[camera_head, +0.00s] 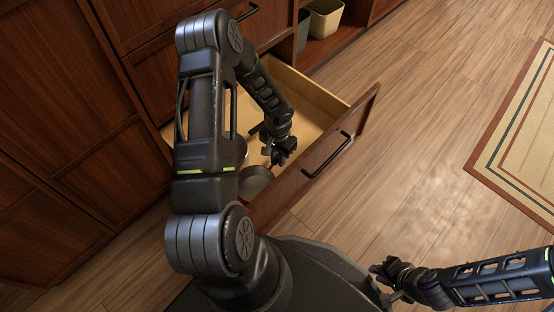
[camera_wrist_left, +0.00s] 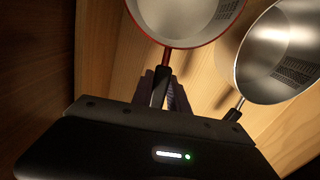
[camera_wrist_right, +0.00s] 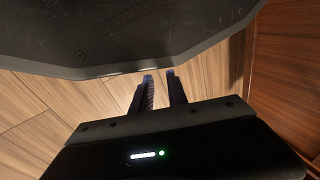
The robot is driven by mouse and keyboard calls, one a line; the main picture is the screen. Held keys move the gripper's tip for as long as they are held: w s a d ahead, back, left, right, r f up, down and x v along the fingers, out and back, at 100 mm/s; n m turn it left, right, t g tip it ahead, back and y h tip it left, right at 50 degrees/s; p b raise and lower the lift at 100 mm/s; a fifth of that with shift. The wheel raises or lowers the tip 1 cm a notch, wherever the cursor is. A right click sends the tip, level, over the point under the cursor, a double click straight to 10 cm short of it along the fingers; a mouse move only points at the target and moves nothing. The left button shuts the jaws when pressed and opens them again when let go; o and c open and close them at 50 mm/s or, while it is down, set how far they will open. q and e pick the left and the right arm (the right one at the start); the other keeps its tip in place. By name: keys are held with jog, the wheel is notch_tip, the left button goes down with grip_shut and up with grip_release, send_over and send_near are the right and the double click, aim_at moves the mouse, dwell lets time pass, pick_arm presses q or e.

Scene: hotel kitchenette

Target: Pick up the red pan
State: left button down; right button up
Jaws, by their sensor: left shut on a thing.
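The red pan (camera_wrist_left: 185,43) shows in the left wrist view as a red rim around a pale inside, cut off by the top edge. My left gripper (camera_wrist_left: 166,88) is shut on its dark handle, close to the pan. In the head view my left gripper (camera_head: 274,152) is down inside the open drawer (camera_head: 310,98); the red pan is mostly hidden there by my arm. My right gripper (camera_head: 385,276) is empty at the lower right. In the right wrist view (camera_wrist_right: 160,80) its fingers stand slightly apart.
A steel pan (camera_wrist_left: 275,50) lies just right of the red pan in the drawer. The drawer front (camera_head: 335,150) with its black handle bounds the space. Bins (camera_head: 324,18) stand in a shelf behind. A rug (camera_head: 520,125) lies at right; the floor between is clear.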

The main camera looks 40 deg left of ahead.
pick_arm(q)
notch_tip(320, 180, up, 16)
jog(key=p, duration=0.5)
jog(key=shift+f, duration=0.15)
